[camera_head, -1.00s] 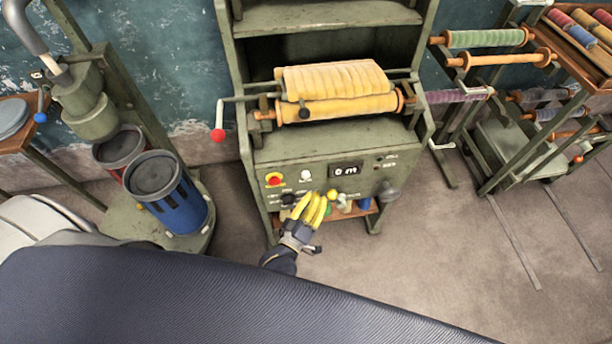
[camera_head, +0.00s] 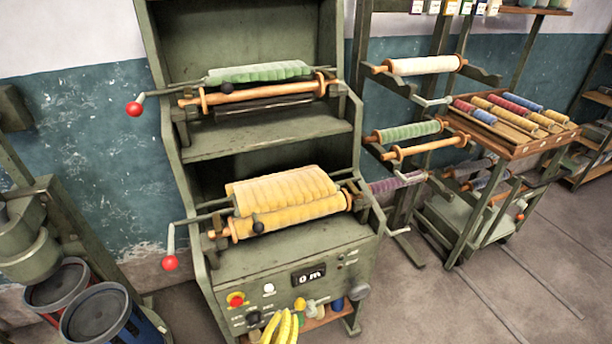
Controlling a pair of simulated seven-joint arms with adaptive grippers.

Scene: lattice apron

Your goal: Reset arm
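My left gripper (camera_head: 284,326) shows at the bottom edge of the head view, with only its yellow fingers in sight. Its fingers look close together in front of the lower part of the green machine's control panel (camera_head: 280,283), right of a black knob (camera_head: 253,318). I cannot tell whether they touch the panel or are fully shut. I see nothing held between them. The rest of the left arm is below the picture. My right gripper is not in view.
The machine carries a yellow roll (camera_head: 290,217) and a green roll (camera_head: 258,72), with red-knobbed cranks (camera_head: 170,262) jutting left. A spool rack (camera_head: 505,128) stands right. Floor at lower right is clear.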

